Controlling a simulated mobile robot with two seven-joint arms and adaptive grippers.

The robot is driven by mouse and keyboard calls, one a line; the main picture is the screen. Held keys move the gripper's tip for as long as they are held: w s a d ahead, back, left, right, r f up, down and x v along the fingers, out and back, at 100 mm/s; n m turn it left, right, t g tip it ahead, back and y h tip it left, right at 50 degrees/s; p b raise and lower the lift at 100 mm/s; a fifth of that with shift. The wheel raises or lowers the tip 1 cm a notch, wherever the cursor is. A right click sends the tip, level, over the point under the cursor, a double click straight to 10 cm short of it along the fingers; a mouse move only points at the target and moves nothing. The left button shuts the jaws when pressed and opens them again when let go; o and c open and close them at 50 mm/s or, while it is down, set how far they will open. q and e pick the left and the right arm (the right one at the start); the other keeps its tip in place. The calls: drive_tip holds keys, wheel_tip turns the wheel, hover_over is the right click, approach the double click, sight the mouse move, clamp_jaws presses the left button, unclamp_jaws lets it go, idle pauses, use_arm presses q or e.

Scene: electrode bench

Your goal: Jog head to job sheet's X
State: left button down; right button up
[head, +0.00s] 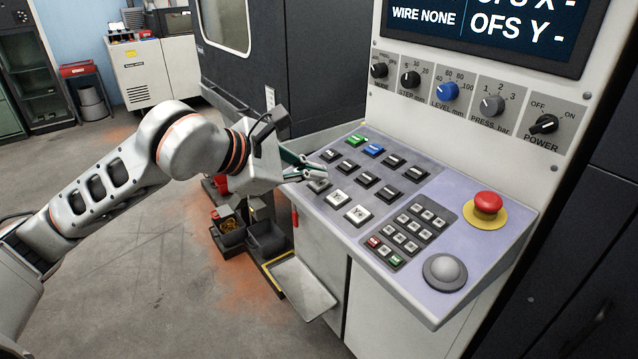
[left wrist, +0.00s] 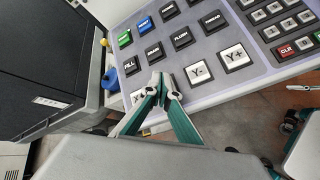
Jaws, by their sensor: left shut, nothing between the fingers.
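The slanted control panel (head: 455,210) carries white jog keys at its left front. The Y- key (head: 338,198) and Y+ key (head: 358,214) are clear, and both also show in the left wrist view, Y- (left wrist: 198,72) and Y+ (left wrist: 234,56). A white key (left wrist: 137,97) left of Y- is partly hidden by my fingers. My left gripper (head: 322,177) is shut and empty, its tips over the panel's left part beside Y-. I cannot tell whether the tips touch a key. The screen (head: 480,28) is cut off at the top; it reads "WIRE NONE" and "OFS Y -". No job sheet shows.
Green (head: 355,140) and blue (head: 373,150) keys and several dark keys lie behind. A keypad (head: 408,228), red emergency button (head: 487,204) and grey trackball (head: 444,270) are to the right. A row of knobs, including a blue one (head: 447,91), stands above. Bins (head: 265,238) stand on the floor.

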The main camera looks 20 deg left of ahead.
use_arm(q)
drive_tip(key=shift+f+b, duration=0.3)
drive_tip(key=shift+f, duration=0.05)
idle(1.0)
drive_tip(key=shift+s+r+p, duration=0.1)
drive_tip(key=shift+r+p, duration=0.3)
drive_tip(key=shift+r, duration=0.4)
drive_tip(key=r+p, duration=0.1)
drive_tip(key=r, duration=0.2)
drive_tip(key=s+r+p, duration=0.1)
drive_tip(key=r, duration=0.1)
drive_tip(key=shift+a+p, duration=0.35)
drive_tip(key=shift+a, duration=0.05)
drive_tip(key=shift+w, duration=0.1)
idle(1.0)
idle(0.6)
